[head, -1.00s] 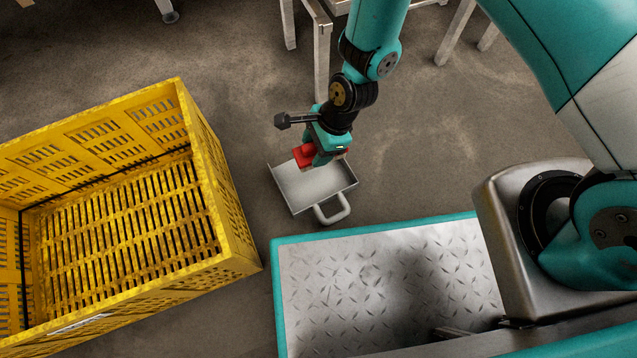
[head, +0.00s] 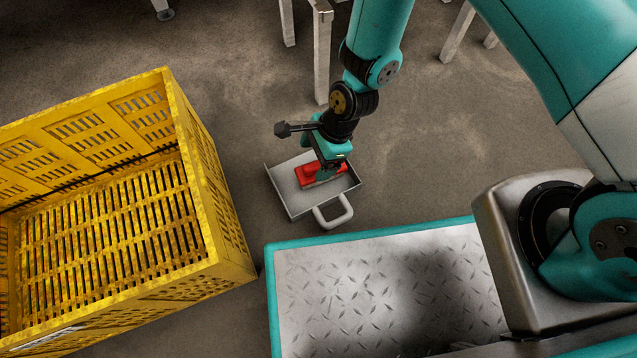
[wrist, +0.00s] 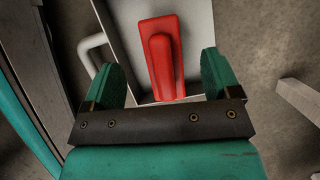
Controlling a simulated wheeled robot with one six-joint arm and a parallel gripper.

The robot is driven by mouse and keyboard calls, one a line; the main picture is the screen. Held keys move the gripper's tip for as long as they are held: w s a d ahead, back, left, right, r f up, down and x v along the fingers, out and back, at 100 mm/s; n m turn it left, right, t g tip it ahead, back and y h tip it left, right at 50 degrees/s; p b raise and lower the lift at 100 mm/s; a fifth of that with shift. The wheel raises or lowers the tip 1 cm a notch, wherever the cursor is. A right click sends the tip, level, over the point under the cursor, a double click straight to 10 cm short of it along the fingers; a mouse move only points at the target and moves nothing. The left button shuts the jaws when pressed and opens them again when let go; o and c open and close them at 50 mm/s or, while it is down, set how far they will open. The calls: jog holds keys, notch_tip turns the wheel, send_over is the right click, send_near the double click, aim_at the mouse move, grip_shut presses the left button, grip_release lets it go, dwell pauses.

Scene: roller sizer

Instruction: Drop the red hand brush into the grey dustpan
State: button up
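The red hand brush (head: 306,174) lies inside the grey dustpan (head: 292,198), which sits on the floor with its handle toward me. In the wrist view the brush (wrist: 163,52) is over the pan's light floor (wrist: 200,30). My gripper (head: 326,170) is low over the pan, directly above the brush. In the wrist view its two fingers (wrist: 158,68) stand apart, with clear gaps on both sides of the brush. The gripper covers part of the brush in the head view.
A large yellow crate (head: 215,235) stands on the floor left of the dustpan. Metal table legs (head: 321,60) stand behind it. My own base deck is in front. The concrete floor right of the pan is clear.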

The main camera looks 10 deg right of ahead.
jog(key=p+v, duration=1)
jog(key=v, duration=0.7)
jog(key=shift+r, duration=0.2)
notch_tip(320, 180, up, 23)
jog(key=n+p, duration=0.6)
jog(key=n, duration=0.4)
jog(key=s+d+r+n+t+p, duration=0.1)
jog(key=s+d+r+n+p, duration=0.15)
jog(key=s+r+n, duration=0.55)
jog(key=s+d+r+n+p, duration=0.2)
jog(key=s+r+n+p, duration=0.15)
jog(key=r, duration=0.85)
notch_tip(320, 180, up, 38)
jog(key=p, duration=3.6)
jog(key=shift+s+n+p, duration=0.15)
jog(key=shift+n+p, duration=0.15)
jog(key=shift+n, duration=0.05)
